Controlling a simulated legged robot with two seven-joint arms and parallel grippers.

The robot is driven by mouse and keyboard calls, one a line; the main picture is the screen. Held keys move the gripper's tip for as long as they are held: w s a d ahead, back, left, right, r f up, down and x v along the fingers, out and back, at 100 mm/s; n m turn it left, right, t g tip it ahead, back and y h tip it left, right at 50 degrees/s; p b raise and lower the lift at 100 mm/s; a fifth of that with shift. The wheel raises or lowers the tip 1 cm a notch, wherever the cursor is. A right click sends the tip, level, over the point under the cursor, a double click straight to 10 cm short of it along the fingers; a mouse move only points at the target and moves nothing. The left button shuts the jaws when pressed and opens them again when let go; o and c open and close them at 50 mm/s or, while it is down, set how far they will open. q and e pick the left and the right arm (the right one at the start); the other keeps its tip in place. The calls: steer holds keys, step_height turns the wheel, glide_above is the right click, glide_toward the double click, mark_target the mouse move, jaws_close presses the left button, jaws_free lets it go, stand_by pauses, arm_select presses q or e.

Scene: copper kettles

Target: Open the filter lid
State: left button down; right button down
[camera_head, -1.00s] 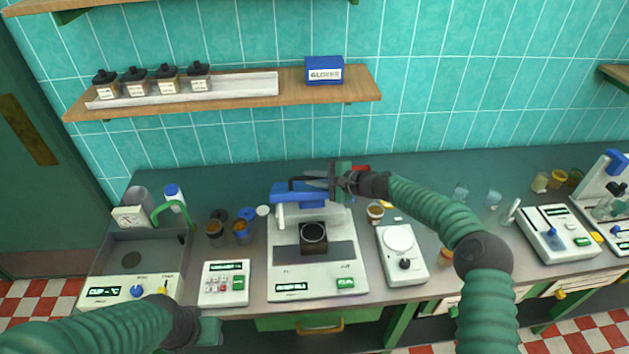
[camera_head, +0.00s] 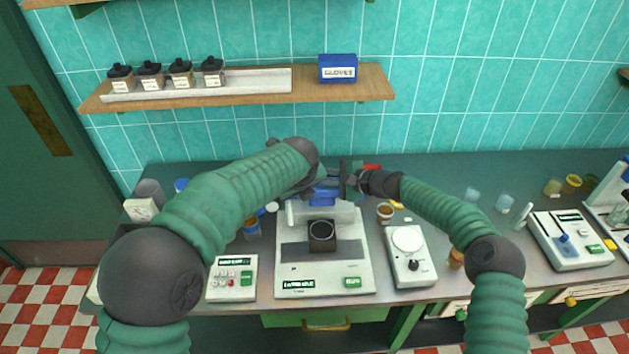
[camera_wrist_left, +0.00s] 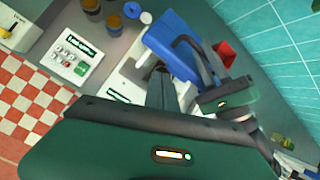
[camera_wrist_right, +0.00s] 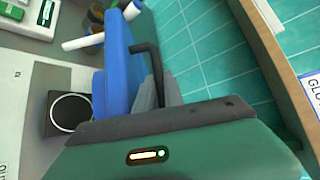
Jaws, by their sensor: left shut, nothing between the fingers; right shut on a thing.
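A white machine (camera_head: 325,268) stands on the bench with a blue lid (camera_head: 326,197) at its back and a dark round cup (camera_head: 321,231) in front. The lid also shows in the left wrist view (camera_wrist_left: 170,48) and the right wrist view (camera_wrist_right: 117,65). My right gripper (camera_wrist_right: 165,92) is shut on the lid's bent black handle (camera_wrist_right: 150,58). My left gripper (camera_wrist_left: 160,88) is shut and empty, close to the lid and beside my right gripper. In the head view my left arm hides most of my left gripper.
A keypad box (camera_head: 232,278) stands left of the machine and a small white scale (camera_head: 409,245) stands right of it. Jars stand close by on both sides. A wooden shelf (camera_head: 240,98) with bottles and a blue glove box (camera_head: 338,68) hangs above.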

mark_target(320, 194)
arm_select(q)
steer(key=w+d+r+m, duration=0.2)
steer(key=w+d+m, duration=0.2)
steer(key=m, duration=0.1)
arm_select(e)
steer(key=shift+s+a+f, duration=0.1)
steer(key=shift+a, duration=0.1)
arm_select(q)
steer(key=shift+t, duration=0.5)
steer(key=x, duration=0.9)
steer(key=shift+w+f, duration=0.1)
steer(key=shift+f, duration=0.15)
